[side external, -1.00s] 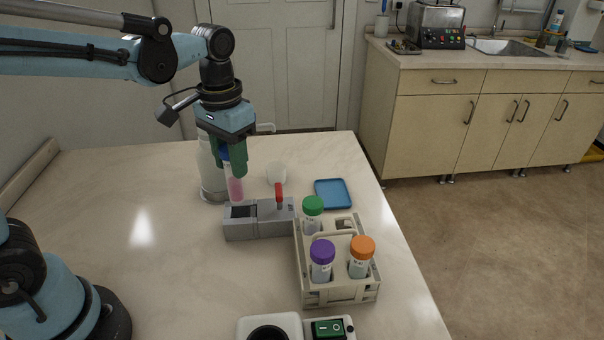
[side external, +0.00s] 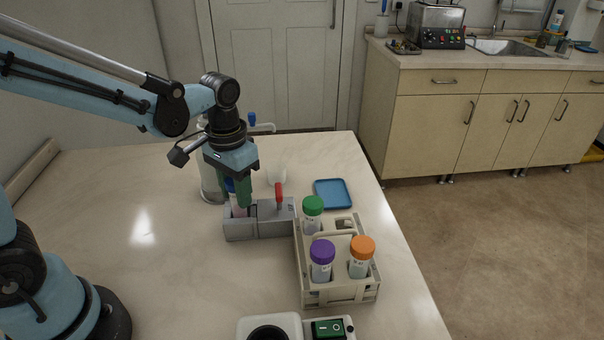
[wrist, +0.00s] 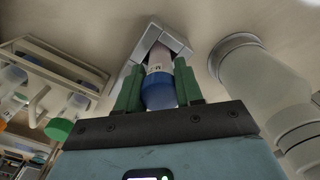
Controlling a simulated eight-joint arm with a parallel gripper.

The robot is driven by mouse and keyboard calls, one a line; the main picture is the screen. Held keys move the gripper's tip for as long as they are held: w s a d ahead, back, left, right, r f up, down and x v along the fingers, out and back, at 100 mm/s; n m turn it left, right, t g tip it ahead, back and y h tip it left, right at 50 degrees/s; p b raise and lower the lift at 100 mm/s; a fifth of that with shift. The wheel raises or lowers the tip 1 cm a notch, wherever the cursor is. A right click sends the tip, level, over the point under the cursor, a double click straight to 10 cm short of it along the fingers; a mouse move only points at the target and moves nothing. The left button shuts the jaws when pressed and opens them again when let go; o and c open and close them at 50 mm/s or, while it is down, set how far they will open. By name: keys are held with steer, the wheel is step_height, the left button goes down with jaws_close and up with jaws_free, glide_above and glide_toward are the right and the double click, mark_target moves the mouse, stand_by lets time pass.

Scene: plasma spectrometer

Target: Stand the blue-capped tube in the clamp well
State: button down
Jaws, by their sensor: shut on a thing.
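My gripper (side external: 238,190) is shut on the blue-capped tube (side external: 239,211), with its green fingers on either side of the blue cap. The tube's pink lower part goes down into the well at the left end of the grey clamp block (side external: 265,228), and its bottom is hidden inside. The block has a red lever (side external: 279,191) standing up. In the wrist view the blue cap (wrist: 159,92) sits between the two green fingers (wrist: 158,90), and the tube runs to the grey block (wrist: 153,42). The tube looks about upright.
A rack (side external: 341,291) with green-, purple- and orange-capped tubes stands right of the clamp block. A blue tray (side external: 332,193) and a small white cup (side external: 276,174) lie behind. A large pale bottle (side external: 211,185) stands close behind my gripper. The table's left side is clear.

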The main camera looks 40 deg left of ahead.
steer(key=shift+f, duration=0.1)
steer(key=c, duration=0.7)
jaws_free()
steer(key=shift+c, duration=0.2)
step_height(320, 180, up, 12)
steer(key=shift+r, duration=0.1)
steer(key=shift+s+a+f+t, duration=0.15)
steer(key=shift+s+f+t, duration=0.05)
steer(key=shift+s+t, duration=0.25)
steer(key=s+a+f+t, duration=0.1)
steer(key=s+f+t, duration=0.2)
steer(key=f+t, duration=0.2)
steer(key=shift+s+a+f+t, duration=0.15)
steer(key=shift+s+a+t, duration=0.2)
steer(key=shift+t, duration=0.3)
steer(key=shift+d, duration=0.1)
